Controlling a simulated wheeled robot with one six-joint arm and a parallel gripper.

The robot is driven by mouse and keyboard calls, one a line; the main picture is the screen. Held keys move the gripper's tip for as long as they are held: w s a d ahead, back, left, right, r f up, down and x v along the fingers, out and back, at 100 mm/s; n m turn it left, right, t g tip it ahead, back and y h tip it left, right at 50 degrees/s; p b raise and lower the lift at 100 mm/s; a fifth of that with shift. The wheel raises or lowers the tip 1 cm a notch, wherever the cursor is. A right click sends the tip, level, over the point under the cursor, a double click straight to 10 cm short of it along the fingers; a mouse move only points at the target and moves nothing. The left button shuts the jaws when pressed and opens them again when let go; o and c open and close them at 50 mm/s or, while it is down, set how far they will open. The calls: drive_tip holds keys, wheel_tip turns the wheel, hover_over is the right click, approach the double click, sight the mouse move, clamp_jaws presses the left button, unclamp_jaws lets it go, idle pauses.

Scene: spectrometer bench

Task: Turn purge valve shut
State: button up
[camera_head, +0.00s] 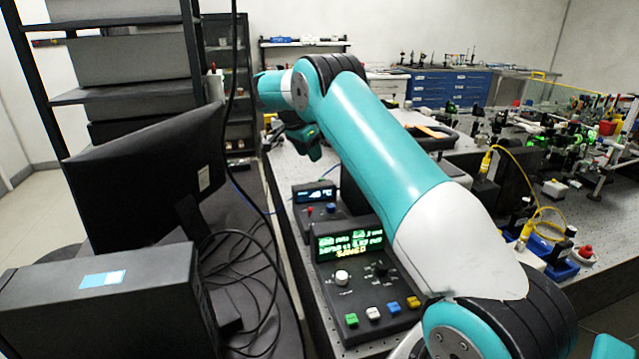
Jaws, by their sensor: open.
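I cannot make out a purge valve in this view; my arm hides part of the bench. My arm reaches from the lower right up over the bench and bends back at the upper middle. Its dark teal end, with my gripper (306,143), hangs above the far left part of the bench, behind the small display unit. It is open, and I see nothing held in it. Its fingers are small and hard to tell apart from the wrist. What lies directly below and behind it is partly hidden.
A control box (350,284) with a lit green screen, knobs and coloured buttons stands on the bench; a smaller display unit (317,196) is behind it. A monitor (150,170) and dark case (100,305) stand left. Optics (570,140) and yellow cables (530,165) crowd the right.

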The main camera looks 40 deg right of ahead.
sight(321, 179)
drive_tip(key=p+x, duration=0.1)
drive_tip(key=x, duration=0.9)
drive_tip(key=shift+c, duration=0.4)
clamp_jaws()
drive_tip(key=shift+n+b, duration=0.3)
drive_tip(key=shift+b, duration=0.1)
drive_tip(key=shift+s+f+n+t+b, duration=0.1)
drive_tip(key=shift+n+t+b, duration=0.4)
drive_tip(key=shift+n+b, duration=0.4)
drive_tip(key=n+t+b, duration=0.1)
drive_tip(key=n, duration=0.1)
drive_tip(key=shift+n+y, duration=0.3)
drive_tip(key=shift+n, duration=0.1)
drive_tip(key=n+t, duration=0.1)
drive_tip(key=n, duration=0.2)
drive_tip(key=n+t+y+b, duration=0.1)
drive_tip(key=n, duration=0.2)
drive_tip(key=shift+s+d+n, duration=0.1)
drive_tip(key=shift+s+n, duration=0.1)
drive_tip(key=shift+n, duration=0.1)
drive_tip(key=shift+y, duration=0.3)
